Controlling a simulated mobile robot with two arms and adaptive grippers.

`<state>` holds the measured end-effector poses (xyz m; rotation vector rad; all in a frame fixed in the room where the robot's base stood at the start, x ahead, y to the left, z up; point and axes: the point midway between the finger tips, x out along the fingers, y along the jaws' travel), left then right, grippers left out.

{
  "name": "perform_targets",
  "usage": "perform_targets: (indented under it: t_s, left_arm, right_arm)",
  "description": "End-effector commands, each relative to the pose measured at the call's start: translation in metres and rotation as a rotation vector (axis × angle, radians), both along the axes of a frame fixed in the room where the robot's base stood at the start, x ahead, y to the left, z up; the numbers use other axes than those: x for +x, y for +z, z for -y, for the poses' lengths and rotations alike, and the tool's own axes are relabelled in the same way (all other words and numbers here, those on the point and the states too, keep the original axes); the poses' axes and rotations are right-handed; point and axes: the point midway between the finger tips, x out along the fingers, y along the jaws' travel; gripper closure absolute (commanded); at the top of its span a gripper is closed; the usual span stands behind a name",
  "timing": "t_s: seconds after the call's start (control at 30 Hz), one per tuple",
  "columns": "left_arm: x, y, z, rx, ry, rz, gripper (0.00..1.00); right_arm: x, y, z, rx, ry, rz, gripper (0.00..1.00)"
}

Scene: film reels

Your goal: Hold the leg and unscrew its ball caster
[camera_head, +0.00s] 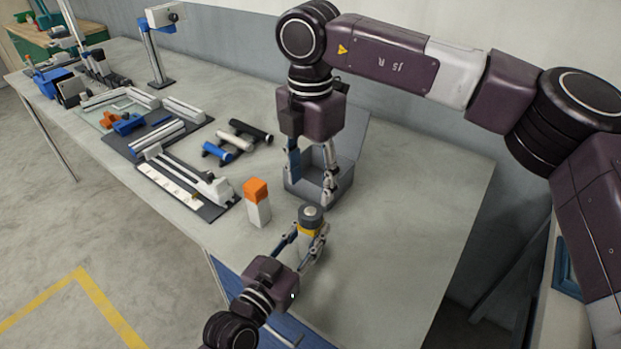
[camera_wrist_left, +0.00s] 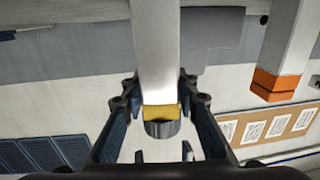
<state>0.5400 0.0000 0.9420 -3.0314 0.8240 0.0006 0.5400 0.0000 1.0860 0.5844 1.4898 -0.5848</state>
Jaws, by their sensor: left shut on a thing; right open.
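The leg (camera_head: 309,245) stands upright near the front of the table, with a yellow band near its top and a dark grey end piece (camera_head: 311,214) above it. My left gripper (camera_head: 306,243) is shut around the leg just below the band. In the left wrist view, the pale metal leg (camera_wrist_left: 160,50) passes between the fingers, with the yellow band (camera_wrist_left: 160,112) and dark end piece (camera_wrist_left: 162,129) beyond them. I cannot make out a separate ball on it. My right gripper (camera_head: 312,180) is open, pointing down over a grey open box (camera_head: 348,158), behind the leg.
An orange-topped white block (camera_head: 257,204) stands left of the leg. Dark trays (camera_head: 205,208) with white rails and parts lie farther left. Blue and black cylinders (camera_head: 235,142) lie behind the block. The table to the right (camera_head: 420,220) is clear.

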Motion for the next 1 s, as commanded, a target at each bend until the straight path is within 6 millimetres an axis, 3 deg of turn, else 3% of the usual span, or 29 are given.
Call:
perform_targets:
  t_s: [0.2,0.4,0.63,1.0]
  left_arm:
    - [0.000,0.000,0.000,0.001,0.000,-0.001,1.00]
    - [0.000,0.000,0.000,0.001,0.000,-0.001,1.00]
    - [0.000,0.000,0.000,0.001,0.000,-0.001,1.00]
    - [0.000,0.000,0.000,0.000,0.000,0.000,1.00]
  right_arm:
    - [0.000,0.000,0.000,0.001,-0.372,-0.001,0.51]
    - [0.000,0.000,0.000,0.001,-0.593,0.000,0.51]
    - [0.000,-0.008,0.001,-0.002,-0.669,-0.002,0.51]
    - [-0.001,-0.063,0.001,-0.001,-0.668,-0.004,0.51]
